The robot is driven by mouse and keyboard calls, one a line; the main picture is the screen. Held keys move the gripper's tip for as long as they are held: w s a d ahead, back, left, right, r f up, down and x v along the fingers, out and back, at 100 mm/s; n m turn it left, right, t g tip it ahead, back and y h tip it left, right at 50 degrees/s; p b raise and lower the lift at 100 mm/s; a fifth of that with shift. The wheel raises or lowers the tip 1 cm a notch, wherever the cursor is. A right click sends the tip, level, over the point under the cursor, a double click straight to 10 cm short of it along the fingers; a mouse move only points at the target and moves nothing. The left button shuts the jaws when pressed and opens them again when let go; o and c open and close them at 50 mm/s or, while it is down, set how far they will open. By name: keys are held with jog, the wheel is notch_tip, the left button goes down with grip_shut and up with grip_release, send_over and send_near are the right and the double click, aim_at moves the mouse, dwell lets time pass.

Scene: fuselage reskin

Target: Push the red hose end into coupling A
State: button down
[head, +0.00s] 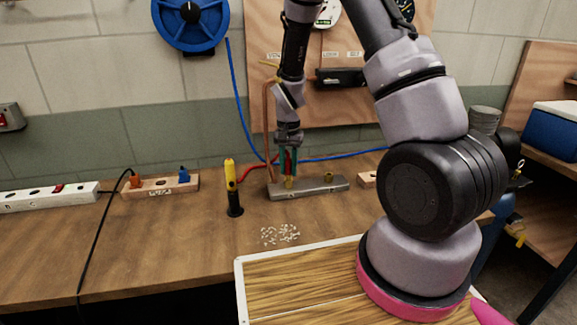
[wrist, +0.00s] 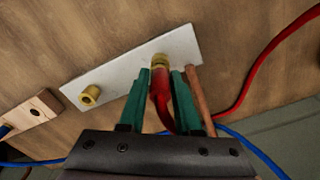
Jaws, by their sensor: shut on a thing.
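My gripper (head: 288,168) has teal fingers and points down over the metal plate (head: 312,188) on the bench. In the wrist view my gripper (wrist: 160,84) is shut on the red hose end (wrist: 161,92). The plate (wrist: 120,73) carries two brass couplings. One coupling (wrist: 159,61) lies right at the tip of the red hose end; I cannot tell whether the hose has entered it. The other coupling (wrist: 89,96) is free, and it shows in the head view (head: 328,177). I can read no letter that marks coupling A.
A copper pipe (wrist: 200,100) stands close beside my right finger. The blue hose (head: 240,110) runs behind the plate. A yellow-handled tool (head: 231,175) stands upright left of it. White bits (head: 279,234) lie in front. A wooden block (head: 160,187) with plugs sits farther left.

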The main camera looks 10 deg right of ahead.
aim_at(289, 160)
jog(key=shift+f, duration=0.7)
jog(key=c, duration=0.5)
grip_release()
jog(key=shift+r, duration=2.5)
